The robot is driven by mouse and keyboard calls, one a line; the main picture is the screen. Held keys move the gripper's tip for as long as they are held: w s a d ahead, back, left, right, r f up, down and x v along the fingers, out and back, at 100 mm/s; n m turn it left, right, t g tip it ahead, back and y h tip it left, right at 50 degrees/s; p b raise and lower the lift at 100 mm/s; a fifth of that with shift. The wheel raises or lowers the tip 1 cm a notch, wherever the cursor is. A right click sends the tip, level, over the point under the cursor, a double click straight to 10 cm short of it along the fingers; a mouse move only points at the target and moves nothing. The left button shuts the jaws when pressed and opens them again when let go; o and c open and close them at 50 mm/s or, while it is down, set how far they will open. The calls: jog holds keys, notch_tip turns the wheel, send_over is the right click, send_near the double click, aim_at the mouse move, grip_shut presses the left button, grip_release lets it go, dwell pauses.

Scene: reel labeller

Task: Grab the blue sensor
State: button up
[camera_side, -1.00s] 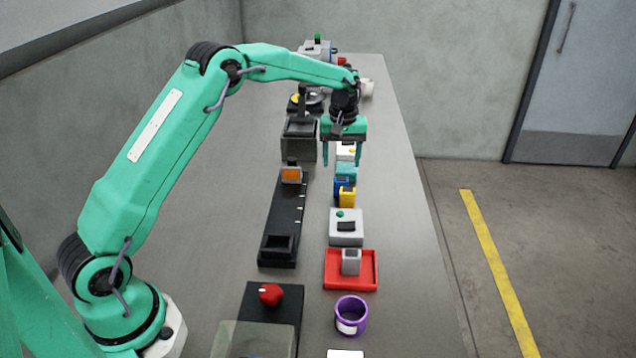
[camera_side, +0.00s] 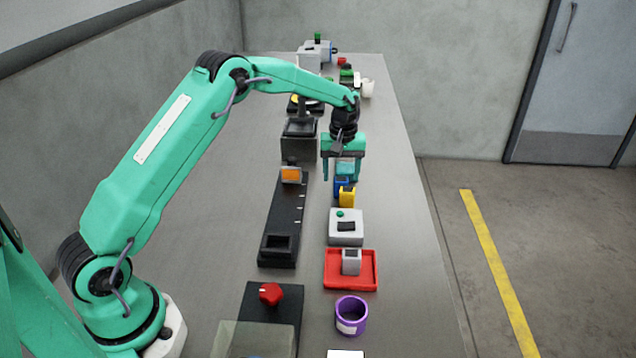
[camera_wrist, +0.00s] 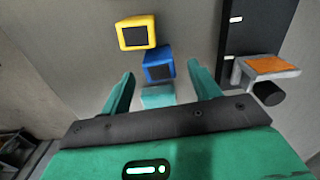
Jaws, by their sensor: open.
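The blue sensor (camera_wrist: 158,67) is a small block with a dark square face. In the wrist view it lies just beyond my fingertips, between a yellow sensor (camera_wrist: 136,33) and a teal block (camera_wrist: 157,96). In the side view the blue sensor (camera_side: 340,186) is partly hidden behind the yellow sensor (camera_side: 347,197) and below my gripper (camera_side: 340,178). My gripper (camera_wrist: 162,80) is open with nothing held. Its fingers stand on either side of the teal block, which lies partly behind the gripper body.
A black rail (camera_side: 283,225) with an orange-topped block (camera_side: 291,174) runs to the left. A grey box with a green button (camera_side: 346,226), a red tray (camera_side: 350,283) holding a grey block (camera_side: 351,262) and a purple cup (camera_side: 351,316) stand nearer. The table's right strip is clear.

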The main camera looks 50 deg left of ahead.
aim_at(341, 179)
jog(key=shift+f, duration=1.65)
jog(key=c, duration=1.1)
